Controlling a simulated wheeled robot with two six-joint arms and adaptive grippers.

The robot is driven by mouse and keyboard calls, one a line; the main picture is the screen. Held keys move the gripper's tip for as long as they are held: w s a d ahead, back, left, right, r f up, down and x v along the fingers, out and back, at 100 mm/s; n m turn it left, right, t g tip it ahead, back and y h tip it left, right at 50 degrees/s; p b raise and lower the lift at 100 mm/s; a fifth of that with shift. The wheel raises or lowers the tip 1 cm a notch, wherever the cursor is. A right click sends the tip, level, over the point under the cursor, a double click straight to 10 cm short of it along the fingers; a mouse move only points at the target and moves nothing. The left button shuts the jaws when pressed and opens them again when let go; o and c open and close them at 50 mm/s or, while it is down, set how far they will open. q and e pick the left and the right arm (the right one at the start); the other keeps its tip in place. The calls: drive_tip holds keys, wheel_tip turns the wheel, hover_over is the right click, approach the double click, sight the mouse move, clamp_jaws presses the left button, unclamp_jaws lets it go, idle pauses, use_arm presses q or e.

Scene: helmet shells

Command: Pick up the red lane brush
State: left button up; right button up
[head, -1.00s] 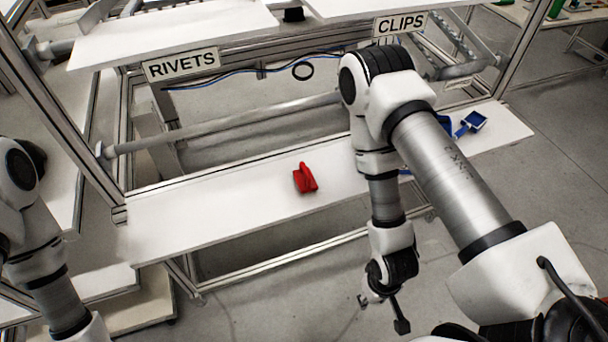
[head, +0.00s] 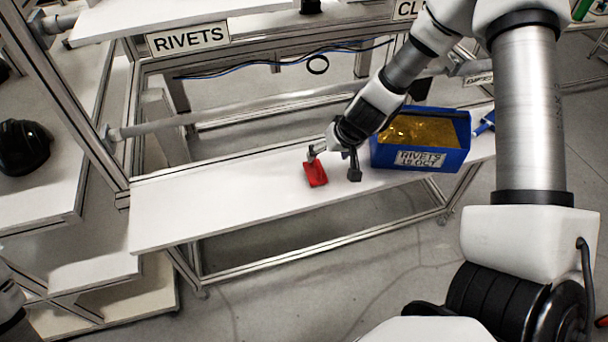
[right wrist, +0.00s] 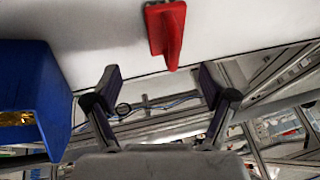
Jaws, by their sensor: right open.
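The red lane brush (head: 316,175) lies on the white lower shelf (head: 220,200), left of a blue bin. My right gripper (head: 333,164) is open and empty over the shelf, close to the brush's right side in the head view. In the right wrist view the brush (right wrist: 166,32) shows at the top, beyond the open fingers (right wrist: 160,84) and not between them. I cannot tell whether a finger touches it. My left gripper is out of view; only a bit of my left arm shows at the left edge.
A rail (head: 240,115) runs behind the shelf. The shelf's left part is clear. A black helmet shell (head: 24,147) sits at far left.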

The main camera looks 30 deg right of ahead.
sight(314, 168)
drive_tip(key=b+x, duration=0.4)
drive_tip(key=x, duration=0.1)
drive_tip(key=a+b+x, duration=0.1)
drive_tip(key=x, duration=0.2)
drive_tip(key=shift+r+b, duration=0.1)
drive_tip(key=shift+b, duration=0.3)
drive_tip(key=shift+r, duration=0.1)
drive_tip(key=shift+d, duration=0.1)
drive_tip(key=shift+c, duration=0.7)
drive_tip(key=c, duration=1.2)
